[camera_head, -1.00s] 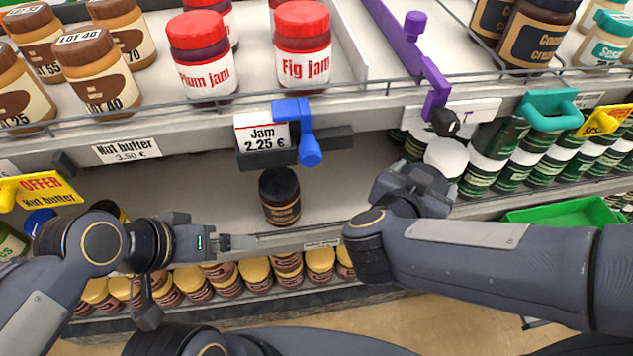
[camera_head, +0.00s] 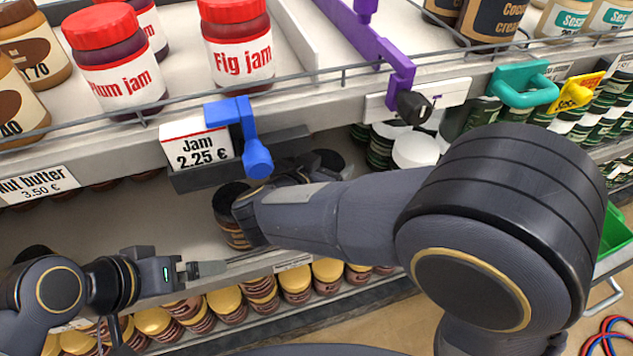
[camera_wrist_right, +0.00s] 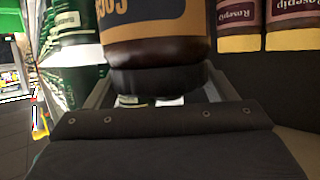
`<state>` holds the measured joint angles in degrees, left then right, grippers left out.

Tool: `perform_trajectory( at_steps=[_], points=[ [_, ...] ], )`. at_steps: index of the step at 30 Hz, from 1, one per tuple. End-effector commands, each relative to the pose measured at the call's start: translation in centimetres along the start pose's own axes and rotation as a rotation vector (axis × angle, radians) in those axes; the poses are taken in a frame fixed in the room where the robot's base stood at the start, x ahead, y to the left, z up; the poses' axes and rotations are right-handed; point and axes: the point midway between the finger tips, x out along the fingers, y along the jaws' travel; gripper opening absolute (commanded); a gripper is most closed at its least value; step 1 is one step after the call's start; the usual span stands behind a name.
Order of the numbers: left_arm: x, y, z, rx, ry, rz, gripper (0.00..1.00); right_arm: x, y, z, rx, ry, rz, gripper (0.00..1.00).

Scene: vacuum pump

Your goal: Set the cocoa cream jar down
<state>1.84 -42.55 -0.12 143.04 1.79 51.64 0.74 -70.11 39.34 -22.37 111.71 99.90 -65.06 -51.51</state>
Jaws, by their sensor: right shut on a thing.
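The cocoa cream jar (camera_wrist_right: 155,48) fills the upper middle of the right wrist view, upside down in that picture, with a dark lid, brown body and blue-and-tan label. My right gripper (camera_head: 300,172) is shut on it, one finger on each side near the lid. In the head view this gripper is over the lower shelf, and my own arm hides most of what it holds. A dark-lidded jar (camera_head: 232,215) stands on that shelf just left of the gripper, partly covered by it. My left gripper (camera_head: 202,268) is near the shelf's front edge; its jaw opening is unclear.
The lower shelf (camera_head: 130,235) has bare room left of the standing jar. A blue clamp (camera_head: 240,135) and the jam price tag (camera_head: 196,148) hang above. Green-labelled jars (camera_wrist_right: 75,50) stand to the right in the head view.

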Motion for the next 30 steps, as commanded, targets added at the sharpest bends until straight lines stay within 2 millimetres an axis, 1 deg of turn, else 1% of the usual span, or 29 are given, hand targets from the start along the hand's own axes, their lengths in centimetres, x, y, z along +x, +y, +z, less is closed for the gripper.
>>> perform_trajectory(
  at_steps=[1, 5, 8, 9, 12, 15, 26, 27, 30],
  points=[
    [0.2, -0.1, 0.1, 0.000, 0.000, 0.000, 1.00, 0.2, -0.3, 0.3, 0.001, 0.004, 0.000, 0.07],
    [0.4, -0.2, 0.2, 0.000, 0.000, 0.000, 1.00, 0.4, -0.7, 0.6, 0.002, 0.003, -0.001, 0.07],
    [0.7, -0.3, 0.4, 0.000, 0.000, 0.000, 1.00, 0.7, -1.3, 1.2, 0.001, 0.004, -0.001, 0.07],
    [0.9, -0.4, 0.5, 0.000, 0.000, 0.000, 1.00, 0.9, -1.6, 1.6, 0.000, 0.004, -0.001, 0.07],
    [2.1, -1.0, 1.1, 0.000, 0.000, 0.000, 1.00, 1.6, -1.5, 3.4, -0.002, 0.005, -0.001, 0.07],
    [2.6, -1.2, 1.3, 0.000, 0.000, 0.000, 1.00, 2.0, -1.5, 4.2, 0.001, 0.003, -0.002, 0.07],
    [2.4, -1.1, 1.2, 0.000, 0.000, 0.000, 1.00, 2.0, -1.4, 4.2, 0.001, 0.003, -0.001, 0.07],
    [2.4, -1.1, 1.2, 0.000, 0.000, 0.000, 1.00, 2.0, -1.4, 4.4, -0.001, 0.000, -0.001, 0.81],
    [2.4, -1.1, 1.2, 0.000, 0.000, 0.000, 1.00, 2.0, -1.4, 4.4, 0.000, 0.000, -0.001, 0.94]
  ],
)
